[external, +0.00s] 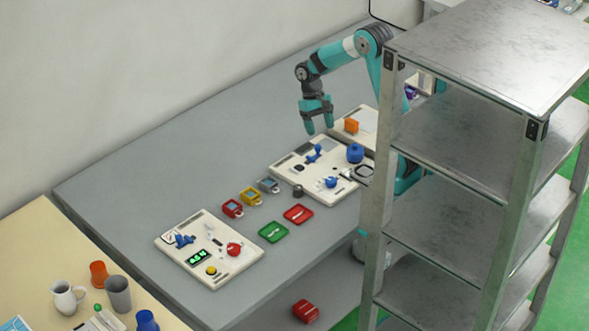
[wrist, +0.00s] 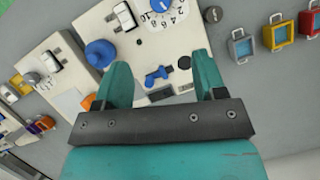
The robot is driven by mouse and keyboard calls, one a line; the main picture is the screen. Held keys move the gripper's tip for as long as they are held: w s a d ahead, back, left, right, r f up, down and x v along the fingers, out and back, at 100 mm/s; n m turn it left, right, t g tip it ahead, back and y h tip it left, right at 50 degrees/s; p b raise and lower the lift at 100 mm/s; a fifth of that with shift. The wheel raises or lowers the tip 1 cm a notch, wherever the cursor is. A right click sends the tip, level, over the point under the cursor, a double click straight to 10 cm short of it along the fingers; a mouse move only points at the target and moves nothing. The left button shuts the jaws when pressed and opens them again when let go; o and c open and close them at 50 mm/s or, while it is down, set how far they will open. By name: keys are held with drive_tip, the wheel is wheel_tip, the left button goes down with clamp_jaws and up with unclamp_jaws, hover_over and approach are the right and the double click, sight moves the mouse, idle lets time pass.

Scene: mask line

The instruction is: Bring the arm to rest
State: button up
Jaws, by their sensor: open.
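My gripper (external: 319,126) is teal with dark grey joints. It hangs open and empty above the grey table, at the far-left edge of a white control panel in the external view. In the wrist view my gripper (wrist: 160,78) shows two teal fingers spread well apart, with nothing held between them. Below it lies the white panel (wrist: 185,50), with a blue lever (wrist: 158,75), a numbered dial (wrist: 160,14) and a blue knob (wrist: 100,52). The same panel (external: 290,170) shows in the external view. My arm is bent above the table, partly hidden by the metal shelf.
A metal shelf (external: 480,50) stands at the front right. A second panel (external: 185,255), a green tray (external: 273,232), a red tray (external: 298,214) and small red, yellow and grey padlock-like boxes (external: 250,196) sit on the table. The table's back left is clear.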

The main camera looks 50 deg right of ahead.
idle(0.4)
drive_tip(key=s+a+r+n+t+y, duration=0.1)
drive_tip(key=s+a+r+n+t, duration=0.1)
drive_tip(key=s+a+n, duration=0.3)
drive_tip(key=s+a+r+n+t+y, duration=0.2)
drive_tip(key=s+a+n, duration=0.3)
drive_tip(key=s+a, duration=0.3)
drive_tip(key=shift+s+r, duration=0.6)
drive_tip(key=shift+r, duration=0.2)
idle(1.6)
